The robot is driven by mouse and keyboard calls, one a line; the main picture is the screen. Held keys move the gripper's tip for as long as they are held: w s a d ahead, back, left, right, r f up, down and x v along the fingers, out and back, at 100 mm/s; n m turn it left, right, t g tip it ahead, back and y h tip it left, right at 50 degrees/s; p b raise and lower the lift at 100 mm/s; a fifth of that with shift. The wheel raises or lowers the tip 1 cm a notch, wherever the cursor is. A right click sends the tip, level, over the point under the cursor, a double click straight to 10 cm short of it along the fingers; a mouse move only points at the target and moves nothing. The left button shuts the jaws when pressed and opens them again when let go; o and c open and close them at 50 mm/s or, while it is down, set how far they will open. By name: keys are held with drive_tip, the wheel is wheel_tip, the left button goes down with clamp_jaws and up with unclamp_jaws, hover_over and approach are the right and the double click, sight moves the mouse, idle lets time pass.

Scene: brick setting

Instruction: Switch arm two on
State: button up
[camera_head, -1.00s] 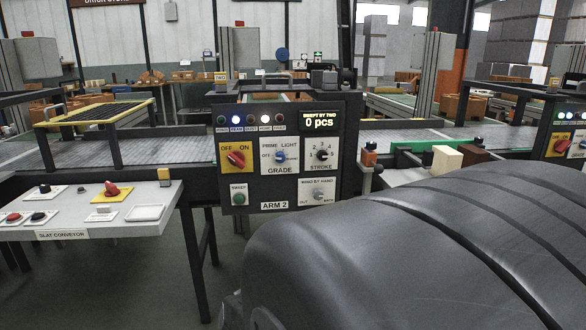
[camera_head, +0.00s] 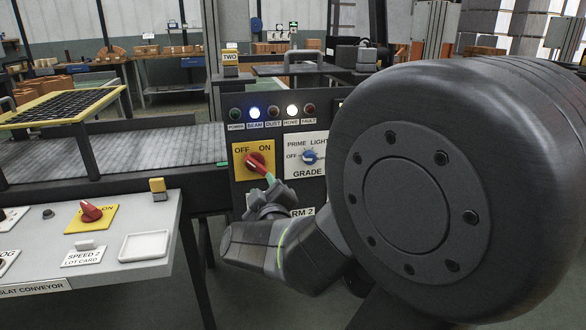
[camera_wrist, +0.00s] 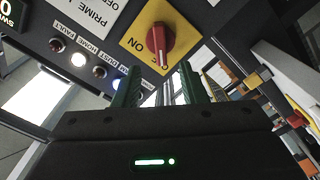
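The ARM 2 panel (camera_head: 240,185) stands ahead, with a yellow OFF/ON plate (camera_head: 240,172) bearing a red rotary knob (camera_head: 256,161). The knob also shows in the wrist view (camera_wrist: 158,44), with a pale mark at its lower end there. I cannot tell for sure which word it points to. My gripper (camera_head: 270,182) is just in front of and below the knob. Contact is not visible.
Lamps sit above the plate; BEAM (camera_head: 254,113) is blue and HOME (camera_head: 292,111) white. The blue GRADE knob (camera_head: 310,156) is close to the right. The slat conveyor desk (camera_head: 110,262), with its own red knob (camera_head: 90,210), is at left. My arm hides the panel's right and lower parts.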

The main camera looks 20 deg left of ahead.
sight(257, 168)
drive_tip(key=b+x, duration=0.1)
drive_tip(key=x, duration=0.8)
drive_tip(key=shift+w+a, duration=0.1)
drive_tip(key=shift+w, duration=0.2)
drive_tip(key=shift+c, duration=0.5)
clamp_jaws()
